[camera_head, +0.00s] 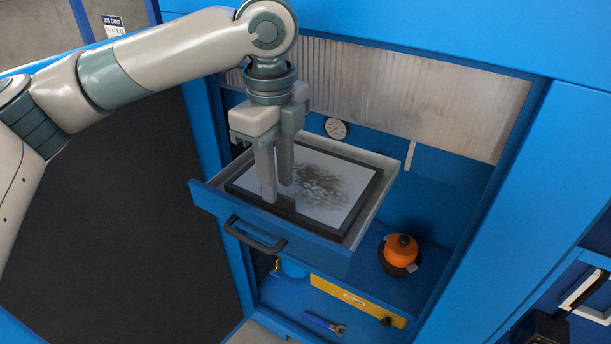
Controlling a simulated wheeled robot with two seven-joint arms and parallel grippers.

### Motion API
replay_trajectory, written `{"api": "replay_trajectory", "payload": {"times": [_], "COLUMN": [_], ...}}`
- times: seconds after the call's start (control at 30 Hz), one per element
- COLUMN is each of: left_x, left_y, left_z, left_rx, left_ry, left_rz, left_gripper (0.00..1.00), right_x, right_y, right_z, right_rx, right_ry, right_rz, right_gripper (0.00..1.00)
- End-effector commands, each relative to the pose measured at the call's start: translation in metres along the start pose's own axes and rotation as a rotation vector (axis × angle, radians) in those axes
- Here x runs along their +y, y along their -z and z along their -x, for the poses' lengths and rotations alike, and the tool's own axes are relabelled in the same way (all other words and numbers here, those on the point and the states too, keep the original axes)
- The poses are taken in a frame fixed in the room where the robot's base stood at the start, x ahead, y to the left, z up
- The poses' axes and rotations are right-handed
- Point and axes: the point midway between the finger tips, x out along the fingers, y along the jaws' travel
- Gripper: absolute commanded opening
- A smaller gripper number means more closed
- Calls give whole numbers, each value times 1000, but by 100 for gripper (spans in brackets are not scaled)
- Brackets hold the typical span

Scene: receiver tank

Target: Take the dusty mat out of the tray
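The tray (220,205) is a blue-fronted drawer with pale side walls and a dark handle, pulled out of the blue cabinet. The mat (340,200) lies in it, a pale sheet with a black border and a patch of dark grey dust in its middle. My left gripper (277,192) points straight down over the near left part of the mat, its tips by a small dark block at the mat's near edge. The fingers overlap in this view, so their gap and any contact are unclear. My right gripper is not in view.
An orange round object with a dark knob (401,250) stands on the shelf right of the tray. Below are a yellow drawer (357,301) and a wrench (324,323). A gauge (336,128) is behind the tray. Cabinet sides flank the opening; dark floor lies left.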

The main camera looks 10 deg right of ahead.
Motion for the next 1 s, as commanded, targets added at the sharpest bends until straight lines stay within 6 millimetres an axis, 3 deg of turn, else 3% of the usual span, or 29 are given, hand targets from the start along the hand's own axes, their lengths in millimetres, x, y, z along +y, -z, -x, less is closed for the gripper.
{"api": "replay_trajectory", "payload": {"times": [0.03, 0.3, 0.73, 0.87, 1.0], "left_x": [2, 2, 1, 1, 1], "left_y": [-1, 0, 0, 0, 0], "left_z": [-3, -27, -28, -27, -27], "left_rx": [0, 0, 0, 0, 1], "left_ry": [-2, 1, 1, 1, 2], "left_rz": [-1, 0, 0, 0, 0], "left_gripper": [27, 27, 27, 0, 0], "right_x": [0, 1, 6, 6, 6], "right_y": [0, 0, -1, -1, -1], "right_z": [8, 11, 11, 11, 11], "right_rx": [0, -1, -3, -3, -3], "right_ry": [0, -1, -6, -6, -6], "right_rz": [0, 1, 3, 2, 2], "right_gripper": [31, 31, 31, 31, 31]}}
